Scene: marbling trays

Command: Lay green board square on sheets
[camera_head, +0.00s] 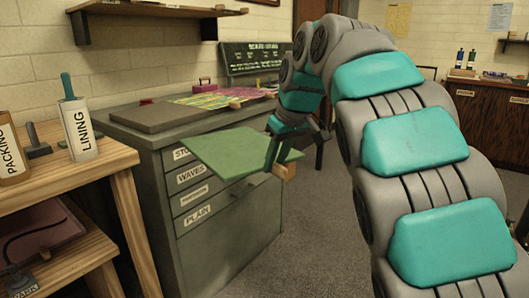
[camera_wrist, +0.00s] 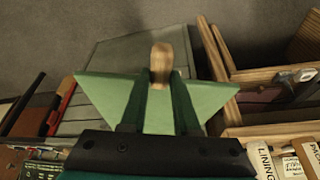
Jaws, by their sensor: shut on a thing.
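The green board (camera_head: 225,152) is in the air in front of the grey cabinet, below its top and tilted in the head view. My gripper (camera_head: 284,160) is shut on the board at its right end, by a wooden grip (camera_head: 286,172). In the wrist view the green board (camera_wrist: 205,98) spreads out on both sides of my gripper (camera_wrist: 160,84), with the wooden grip (camera_wrist: 161,62) between the fingers. The marbled sheets (camera_head: 208,98), yellow-green and pink, lie on the cabinet top, behind and above the board. Small wooden blocks (camera_head: 235,105) sit at their front edge.
A flat grey-brown slab (camera_head: 157,116) lies on the cabinet top (camera_head: 120,133), left of the sheets. The floor (camera_head: 310,220) right of the cabinet is clear.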

